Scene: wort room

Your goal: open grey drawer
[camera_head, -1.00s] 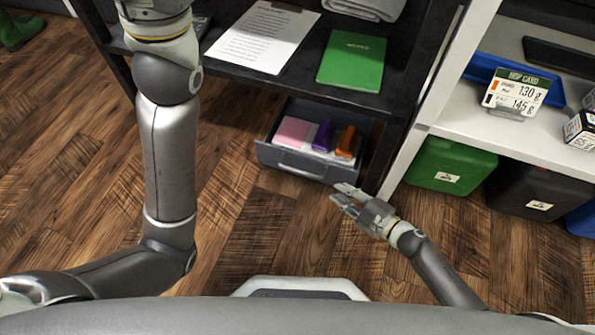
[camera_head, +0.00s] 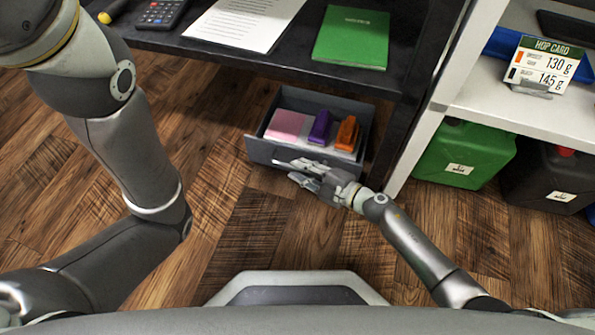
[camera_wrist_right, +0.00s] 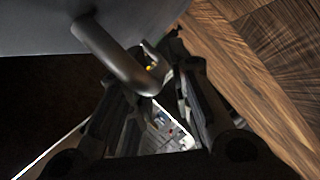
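The grey drawer (camera_head: 262,152) under the dark shelf stands pulled out, with its inside in view. A pink block (camera_head: 286,125), a purple item (camera_head: 320,128) and an orange item (camera_head: 347,134) lie in it. My right gripper (camera_head: 297,174) is at the drawer front, its fingers apart. In the right wrist view, the grey bar handle (camera_wrist_right: 112,55) reaches between the fingers of my right gripper (camera_wrist_right: 155,90); firm contact is not clear. In the head view the gripper partly hides the handle. My left arm comes in at the left; its gripper is out of view.
The dark shelf (camera_head: 270,66) above the drawer holds a paper sheet, a green notebook (camera_head: 352,37) and a calculator (camera_head: 163,13). A white shelf unit (camera_head: 520,110) stands at the right, with a green canister (camera_head: 465,152) and a black canister (camera_head: 550,175) below. The wooden floor in front is clear.

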